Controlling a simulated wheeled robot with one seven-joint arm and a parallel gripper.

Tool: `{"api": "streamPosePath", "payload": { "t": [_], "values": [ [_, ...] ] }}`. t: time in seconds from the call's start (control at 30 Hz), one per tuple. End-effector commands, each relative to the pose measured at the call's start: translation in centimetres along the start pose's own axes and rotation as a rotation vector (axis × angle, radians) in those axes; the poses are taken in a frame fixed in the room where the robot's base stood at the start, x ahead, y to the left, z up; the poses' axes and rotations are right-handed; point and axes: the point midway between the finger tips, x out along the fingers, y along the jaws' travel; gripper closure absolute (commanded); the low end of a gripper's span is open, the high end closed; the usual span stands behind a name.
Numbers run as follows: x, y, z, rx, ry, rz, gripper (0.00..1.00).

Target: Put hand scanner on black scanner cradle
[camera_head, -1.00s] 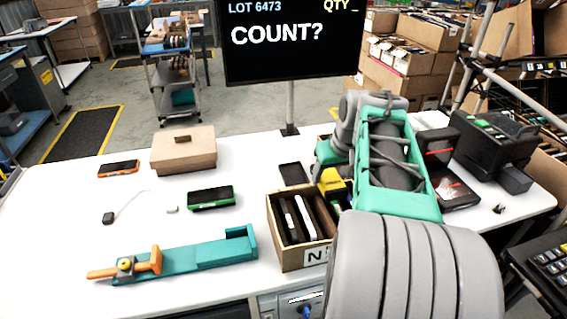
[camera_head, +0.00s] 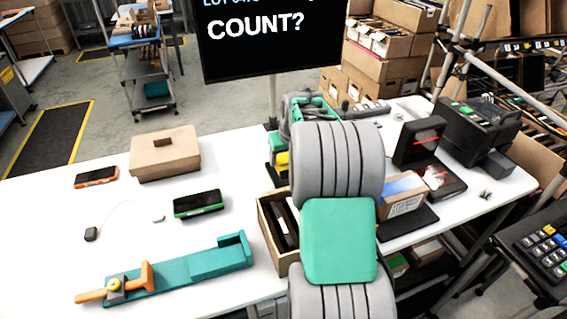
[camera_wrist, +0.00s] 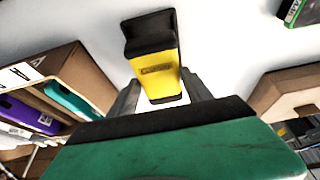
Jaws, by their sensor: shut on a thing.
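The yellow hand scanner (camera_wrist: 158,72) is between the two grey fingers of my gripper (camera_wrist: 161,92) in the wrist view, and my gripper is shut on it. In the head view only a small yellow part of the scanner (camera_head: 282,159) shows, beside my arm and behind the open box. A black piece (camera_wrist: 150,28) lies at the scanner's far end in the wrist view. A black patch (camera_head: 274,174) also shows beside the yellow part in the head view. I cannot tell whether this black is the scanner cradle or part of the scanner, or whether they touch. My arm hides the fingertips.
An open cardboard box (camera_head: 266,222) with upright devices stands just in front. Black equipment (camera_head: 478,133) stands right.

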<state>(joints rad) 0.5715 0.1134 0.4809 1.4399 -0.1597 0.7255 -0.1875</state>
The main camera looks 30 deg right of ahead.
Motion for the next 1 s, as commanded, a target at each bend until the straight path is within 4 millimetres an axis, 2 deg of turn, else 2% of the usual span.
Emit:
{"api": "streamPosePath", "payload": {
  "t": [0.1,0.23,0.6,0.63,0.87,1.0],
  "values": [
    [1.4,-0.1,-0.2,-0.001,-0.001,-0.001,0.74],
    [3.4,-0.1,0.7,-0.001,-0.001,0.000,0.74],
    [4.1,-0.1,1.0,-0.002,0.001,0.000,0.74],
    [4.0,-0.1,1.0,-0.001,0.000,0.000,0.40],
    [4.0,-0.1,1.0,-0.001,0.000,0.000,0.21],
    [4.0,-0.1,1.0,-0.001,0.000,0.000,0.20]
  ]
}}
